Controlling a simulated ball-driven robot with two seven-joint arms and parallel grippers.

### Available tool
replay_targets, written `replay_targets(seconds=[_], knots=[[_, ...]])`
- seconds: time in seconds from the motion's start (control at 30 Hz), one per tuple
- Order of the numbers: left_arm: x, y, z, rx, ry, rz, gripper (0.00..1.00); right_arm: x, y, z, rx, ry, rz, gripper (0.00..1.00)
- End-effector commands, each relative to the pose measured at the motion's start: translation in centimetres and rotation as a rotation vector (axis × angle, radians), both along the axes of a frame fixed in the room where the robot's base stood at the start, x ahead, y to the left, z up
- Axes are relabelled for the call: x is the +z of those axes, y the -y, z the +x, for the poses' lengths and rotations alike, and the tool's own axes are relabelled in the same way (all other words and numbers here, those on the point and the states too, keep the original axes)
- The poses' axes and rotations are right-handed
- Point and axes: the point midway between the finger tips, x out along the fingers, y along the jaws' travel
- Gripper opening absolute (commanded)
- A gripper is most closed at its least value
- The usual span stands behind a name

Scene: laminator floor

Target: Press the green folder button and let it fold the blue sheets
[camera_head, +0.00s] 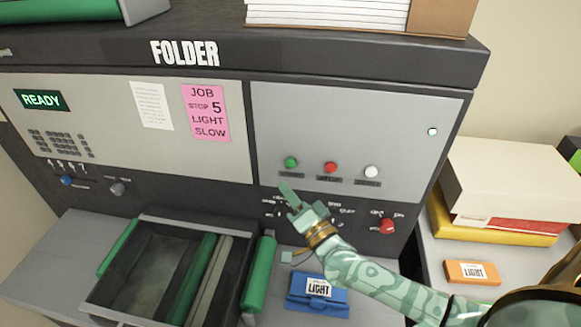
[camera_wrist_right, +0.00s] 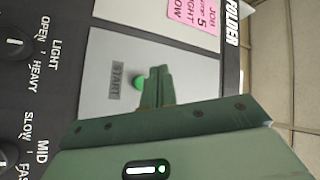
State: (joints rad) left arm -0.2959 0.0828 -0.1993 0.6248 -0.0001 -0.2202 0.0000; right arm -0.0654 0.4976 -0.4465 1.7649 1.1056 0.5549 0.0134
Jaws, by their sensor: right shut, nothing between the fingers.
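The green button (camera_head: 291,162) is at the left of a row of three on the folder's right grey panel. In the right wrist view the green button (camera_wrist_right: 140,83) sits beside a label reading START. My right gripper (camera_head: 286,188) is shut and empty, its fingertips pointing up just below the button in the head view. In the right wrist view the shut fingers (camera_wrist_right: 158,72) partly overlap the button; I cannot tell whether they touch it. A blue packet labelled LIGHT (camera_head: 318,306) lies at the front of the machine; no loose blue sheets show. My left gripper is out of view.
The display (camera_head: 42,100) reads READY. A pink note (camera_head: 206,112) reads JOB, STOP 5, LIGHT, SLOW. Red (camera_head: 331,168) and white (camera_head: 371,172) buttons are close to the green one. Knobs and a red switch (camera_head: 387,226) sit below. An open tray (camera_head: 110,297) juts out at left.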

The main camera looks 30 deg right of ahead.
Motion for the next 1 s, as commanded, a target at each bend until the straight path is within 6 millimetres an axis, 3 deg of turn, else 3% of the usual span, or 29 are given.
replay_targets(seconds=[0.17,0.4,1.0], knots=[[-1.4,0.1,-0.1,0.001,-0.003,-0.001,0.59,-0.2,1.5,2.1,-0.001,0.001,-0.001,0.0],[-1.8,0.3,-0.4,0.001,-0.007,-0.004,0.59,-0.1,2.9,3.8,0.0,0.0,-0.001,0.0],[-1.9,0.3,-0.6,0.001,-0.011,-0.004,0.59,0.0,3.2,4.3,0.0,0.0,0.0,0.0]])
